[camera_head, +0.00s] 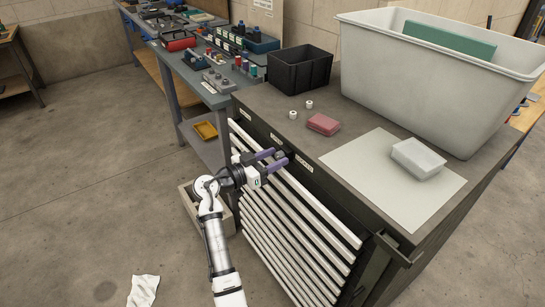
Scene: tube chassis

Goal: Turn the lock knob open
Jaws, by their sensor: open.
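A drawer cabinet (345,195) with a dark top and several white drawer fronts stands right of centre. A small dark knob (281,153) shows on its upper front panel, partly hidden by my fingers; I take it for the lock knob, but its turn position is too small to tell. My gripper (280,157), with two purple fingers, reaches in from the left at the upper front panel. It is open, its fingertips apart on either side of the knob. I cannot tell whether they touch it.
The cabinet top carries a black bin (300,70), two small white rolls (301,109), a red block (323,124), a white box (418,157) on a pale sheet (375,178), and a large grey tub (435,85). A grey crate (190,207) sits on the floor beside my arm.

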